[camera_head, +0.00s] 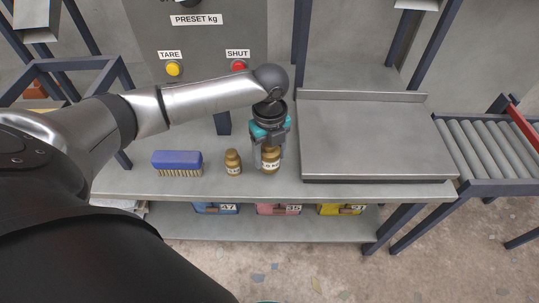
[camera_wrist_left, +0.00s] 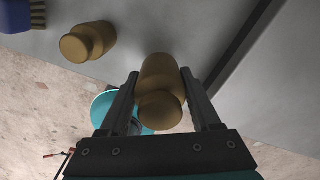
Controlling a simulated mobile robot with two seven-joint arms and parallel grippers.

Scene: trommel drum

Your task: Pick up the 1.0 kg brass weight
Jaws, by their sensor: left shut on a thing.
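A brass weight (camera_head: 271,163) with a partly covered white label is held in my left gripper (camera_head: 269,150), over the bench just left of the scale plate. In the left wrist view the same brass weight (camera_wrist_left: 160,85) sits between the two dark fingers of the left gripper (camera_wrist_left: 163,95), which is shut on it. I cannot tell whether its base touches the bench. A second, smaller brass weight (camera_head: 233,162) stands upright to its left; it also shows in the left wrist view (camera_wrist_left: 88,42). My right gripper is not in view.
A blue brush (camera_head: 177,159) lies left on the bench (camera_head: 130,180). The flat scale plate (camera_head: 365,138) is bare at right. A panel (camera_head: 200,40) with yellow and red buttons stands behind. Numbered bins (camera_head: 279,209) sit on the lower shelf; a roller conveyor (camera_head: 480,145) is far right.

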